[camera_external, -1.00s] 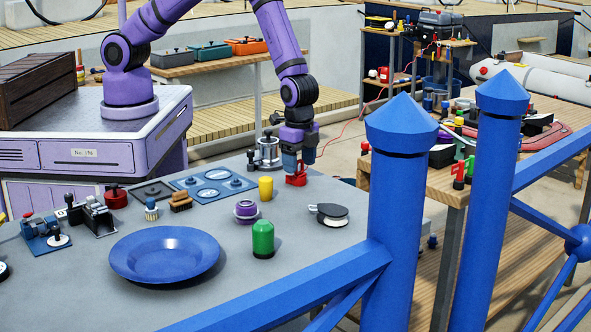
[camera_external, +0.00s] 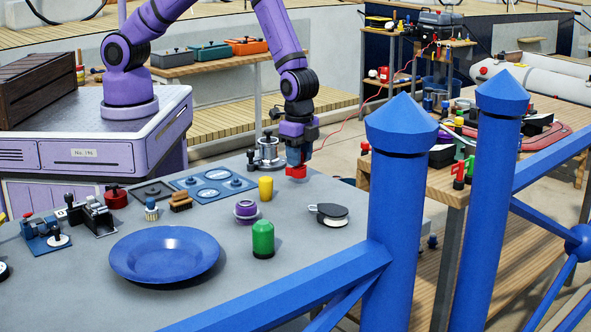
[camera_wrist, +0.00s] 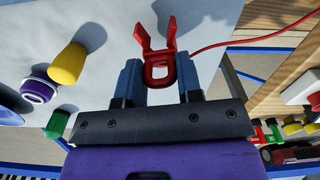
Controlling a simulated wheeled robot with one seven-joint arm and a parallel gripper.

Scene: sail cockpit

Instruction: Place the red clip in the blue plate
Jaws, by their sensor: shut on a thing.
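The red clip (camera_external: 296,172) is between the fingers of my gripper (camera_external: 298,160), at the far right part of the grey table, and seems to be a little above its surface. In the wrist view the red clip (camera_wrist: 159,62) sticks out past the two blue fingers of my gripper (camera_wrist: 160,82), which are shut on it. The blue plate (camera_external: 165,262) lies flat and empty at the front left of the table, well to the left of and nearer the camera than my gripper.
Between clip and plate stand a yellow cylinder (camera_external: 265,188), a purple-and-white spool (camera_external: 246,211) and a green cylinder (camera_external: 263,240). A metal winch (camera_external: 266,152) stands behind. A blue railing (camera_external: 398,170) crosses the front right.

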